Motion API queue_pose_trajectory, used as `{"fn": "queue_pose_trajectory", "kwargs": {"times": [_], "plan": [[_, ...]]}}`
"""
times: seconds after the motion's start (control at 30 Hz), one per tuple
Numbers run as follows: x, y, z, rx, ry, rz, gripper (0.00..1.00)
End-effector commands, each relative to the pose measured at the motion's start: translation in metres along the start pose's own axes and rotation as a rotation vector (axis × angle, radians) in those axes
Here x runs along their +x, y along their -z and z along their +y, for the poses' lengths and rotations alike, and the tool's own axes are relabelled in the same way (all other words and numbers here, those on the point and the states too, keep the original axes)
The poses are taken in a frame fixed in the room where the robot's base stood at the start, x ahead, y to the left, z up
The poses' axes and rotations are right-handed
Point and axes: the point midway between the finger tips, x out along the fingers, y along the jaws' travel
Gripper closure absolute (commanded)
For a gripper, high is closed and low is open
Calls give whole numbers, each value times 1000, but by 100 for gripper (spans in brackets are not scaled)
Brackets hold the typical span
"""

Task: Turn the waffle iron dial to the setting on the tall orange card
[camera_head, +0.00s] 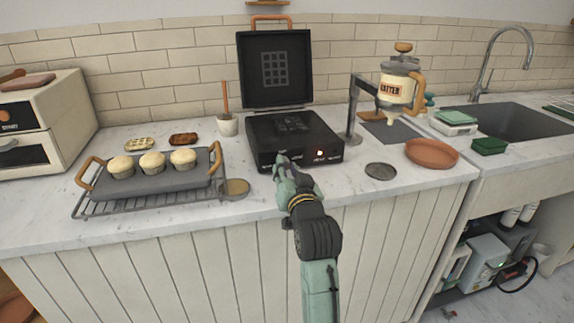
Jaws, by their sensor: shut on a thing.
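The black waffle iron (312,153) stands on the counter in the middle, its lid (258,88) raised upright with an orange handle at the top. A small light glows on its front face, right of my gripper. My gripper (283,161) is at the left part of this front face, shut on the dial there. The fingers cover the dial, so its pointer and setting cannot be read. I cannot make out a tall orange card in this view.
Left of the iron, a grey tray (150,183) with muffins sits on a wire rack. A round dark disc (380,171) and a terracotta plate (431,151) lie to the right. A batter dispenser (397,88) on a stand is behind them. The sink (515,125) is far right.

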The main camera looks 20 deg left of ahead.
Motion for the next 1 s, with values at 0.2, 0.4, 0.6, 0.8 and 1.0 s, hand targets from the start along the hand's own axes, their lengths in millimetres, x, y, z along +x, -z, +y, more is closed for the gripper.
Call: {"fn": "queue_pose_trajectory", "kwargs": {"times": [0.2, 0.4, 0.6, 0.8, 1.0], "plan": [[0, 0, 0, 38, 1, -1, 100], [0, 0, 0, 41, 1, -1, 100], [0, 0, 0, 40, 1, -1, 75], [0, 0, 0, 40, 1, -1, 61], [0, 0, 0, 40, 0, -1, 56]]}}
